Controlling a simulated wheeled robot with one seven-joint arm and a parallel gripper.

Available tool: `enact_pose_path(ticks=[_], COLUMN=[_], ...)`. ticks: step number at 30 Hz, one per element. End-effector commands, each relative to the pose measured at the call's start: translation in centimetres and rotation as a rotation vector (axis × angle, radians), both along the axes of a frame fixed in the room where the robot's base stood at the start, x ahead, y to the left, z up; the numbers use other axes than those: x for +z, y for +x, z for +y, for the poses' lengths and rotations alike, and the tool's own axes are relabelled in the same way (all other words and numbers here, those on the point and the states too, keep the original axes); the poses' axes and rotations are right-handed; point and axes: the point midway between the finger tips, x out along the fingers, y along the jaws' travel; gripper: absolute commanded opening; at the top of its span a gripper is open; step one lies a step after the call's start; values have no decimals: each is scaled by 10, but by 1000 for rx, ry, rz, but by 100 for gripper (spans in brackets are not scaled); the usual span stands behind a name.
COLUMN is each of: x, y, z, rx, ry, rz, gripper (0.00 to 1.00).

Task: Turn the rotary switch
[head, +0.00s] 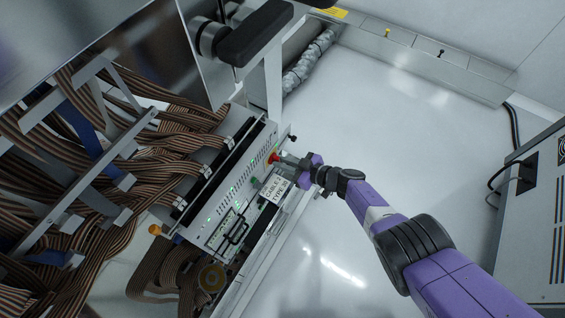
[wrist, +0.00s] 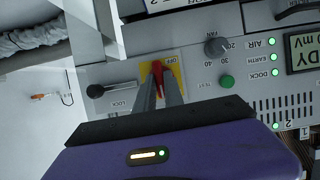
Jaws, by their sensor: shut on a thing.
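The rotary switch (wrist: 156,76) has a red handle on a yellow plate marked OFF, on the panel face in the wrist view. In the head view its red part (head: 273,158) shows small at the panel's upper right end. My gripper (wrist: 160,92) is at the switch with its two grey fingers closed on the red handle. In the head view my gripper (head: 287,159) reaches the panel from the right. The fingers hide part of the handle and of the plate below it.
Beside the switch are a black lock lever (wrist: 97,90), a dark numbered knob (wrist: 214,47), a green button (wrist: 226,81) and a lit display (wrist: 302,52). Brown ribbon cables (head: 150,130) crowd the left in the head view. The white floor (head: 370,120) is clear on the right.

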Motion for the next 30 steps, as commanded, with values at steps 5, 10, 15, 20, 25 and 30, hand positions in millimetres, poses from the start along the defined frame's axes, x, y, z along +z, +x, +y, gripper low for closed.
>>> enact_pose_path(ticks=[5,10,15,20,25,30], x=[-1,-1,0,0,0,0], y=[0,0,0,0,0,1], z=[0,0,0,1,1,0], rx=[1,1,1,1,1,1], ry=[15,24,26,26,26,26], rz=[27,39,40,40,40,40], gripper=[0,0,0,0,24,35])
